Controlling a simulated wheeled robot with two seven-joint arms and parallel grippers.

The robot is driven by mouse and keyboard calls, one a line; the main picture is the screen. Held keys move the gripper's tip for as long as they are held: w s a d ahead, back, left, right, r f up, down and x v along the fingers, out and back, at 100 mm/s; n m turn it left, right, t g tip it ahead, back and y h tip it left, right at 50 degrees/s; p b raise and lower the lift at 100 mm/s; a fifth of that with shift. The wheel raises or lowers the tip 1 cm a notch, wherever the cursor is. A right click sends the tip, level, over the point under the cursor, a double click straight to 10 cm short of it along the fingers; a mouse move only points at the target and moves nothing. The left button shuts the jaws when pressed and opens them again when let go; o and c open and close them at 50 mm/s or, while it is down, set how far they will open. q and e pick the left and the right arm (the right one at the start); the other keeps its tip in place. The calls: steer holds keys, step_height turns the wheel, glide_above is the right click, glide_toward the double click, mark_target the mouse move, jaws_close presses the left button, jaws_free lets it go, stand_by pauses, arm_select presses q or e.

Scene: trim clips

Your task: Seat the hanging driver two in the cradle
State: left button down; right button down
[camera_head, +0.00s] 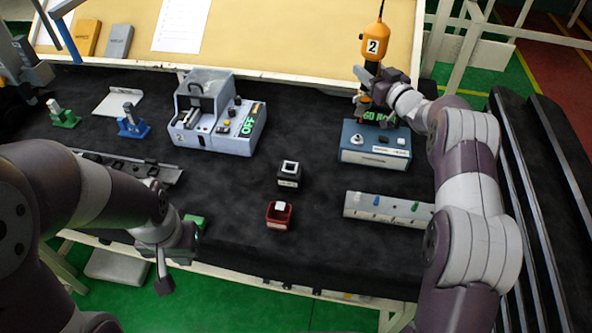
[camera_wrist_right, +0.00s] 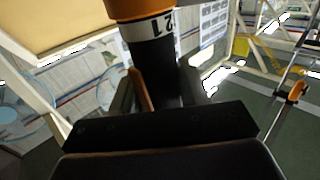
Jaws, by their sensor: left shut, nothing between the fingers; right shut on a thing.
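The hanging driver two (camera_head: 375,42) is orange with a white "2" label and hangs from a cable at the back right, roughly upright. My right gripper (camera_head: 368,84) is shut on its dark body below the label. In the right wrist view the driver (camera_wrist_right: 138,10) rises between the fingers (camera_wrist_right: 150,95), label partly seen. My left gripper (camera_head: 164,282) is shut and empty at the table's front left. I cannot tell for sure which thing is the cradle; the gripper and arm hide part of the area below the driver.
A blue box (camera_head: 375,156) with a green display stands below the right gripper. A grey machine (camera_head: 240,138) showing "OFF" is at the middle back. A black block (camera_head: 289,181), a red bin (camera_head: 279,222) and a grey strip (camera_head: 375,212) with coloured clips lie forward. Black table is clear between them.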

stand_by(0.3)
steer(key=s+a+n+g+y+b, duration=0.15)
steer(key=s+a, duration=0.25)
steer(key=a, duration=0.6)
steer(key=s+a+n+g+y+b, duration=0.15)
steer(key=s+a, duration=0.35)
steer(key=a, duration=0.6)
step_height(320, 180, down, 8)
steer(key=t+b, duration=0.1)
steer(key=b, duration=0.4)
steer(key=shift+a+r+m, duration=0.2)
steer(key=shift+a+m, duration=0.05)
steer(key=shift+m, duration=0.05)
steer(key=shift+f+b, duration=2.75)
steer(key=shift+f, duration=0.25)
stand_by(0.7)
jaws_free()
stand_by(0.3)
